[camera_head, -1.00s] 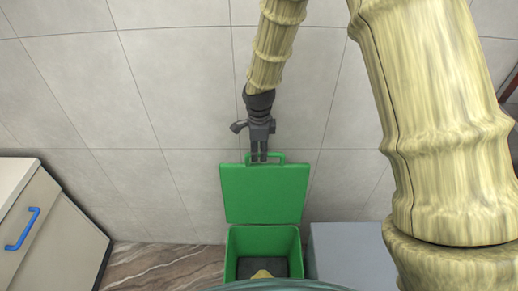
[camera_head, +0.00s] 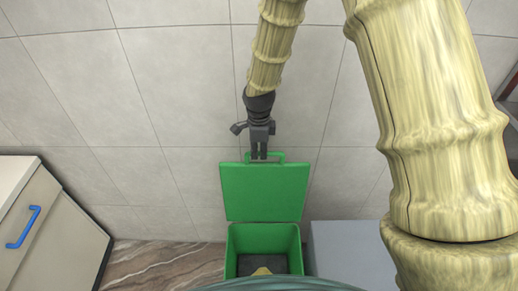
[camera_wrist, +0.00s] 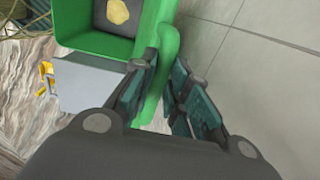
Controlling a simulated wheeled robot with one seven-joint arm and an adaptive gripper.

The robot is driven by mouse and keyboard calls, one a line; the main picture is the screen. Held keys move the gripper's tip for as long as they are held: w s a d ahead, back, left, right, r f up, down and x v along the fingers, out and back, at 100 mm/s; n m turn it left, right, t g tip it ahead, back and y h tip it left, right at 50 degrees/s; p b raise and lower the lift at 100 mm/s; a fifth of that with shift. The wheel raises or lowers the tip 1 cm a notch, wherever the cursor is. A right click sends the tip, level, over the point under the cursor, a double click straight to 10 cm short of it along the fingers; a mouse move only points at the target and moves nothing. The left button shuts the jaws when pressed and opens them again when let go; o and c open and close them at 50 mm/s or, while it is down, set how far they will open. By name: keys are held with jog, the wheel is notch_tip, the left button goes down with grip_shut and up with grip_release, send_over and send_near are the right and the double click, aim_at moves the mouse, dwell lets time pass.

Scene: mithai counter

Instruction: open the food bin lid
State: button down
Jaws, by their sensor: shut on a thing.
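The green food bin (camera_head: 234,238) stands against the tiled wall, and its inside shows a dark floor with a yellow lump (camera_head: 262,271). Its green lid (camera_head: 264,193) is raised upright at the back, with a handle loop (camera_head: 276,157) on its top edge. My gripper (camera_head: 259,156) is above the lid, shut on the handle. In the wrist view my gripper (camera_wrist: 164,100) has its two fingers on either side of the green handle. The yellow lump also shows inside the open bin in the wrist view (camera_wrist: 118,12).
A beige cabinet (camera_head: 60,235) with a blue handle (camera_head: 23,227) stands at the left. A grey box-like unit (camera_head: 350,250) is right beside the bin. The tiled wall (camera_head: 170,90) is close behind the lid. Brown veined floor (camera_head: 165,265) is clear at the left of the bin.

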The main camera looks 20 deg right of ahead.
jog(key=s+a, duration=0.2)
jog(key=s, duration=0.6)
jog(key=shift+a, duration=0.2)
jog(key=shift+r, duration=0.1)
jog(key=c, duration=1.4)
grip_release()
jog(key=shift+s+r, duration=0.2)
jog(key=shift+r, duration=5.8)
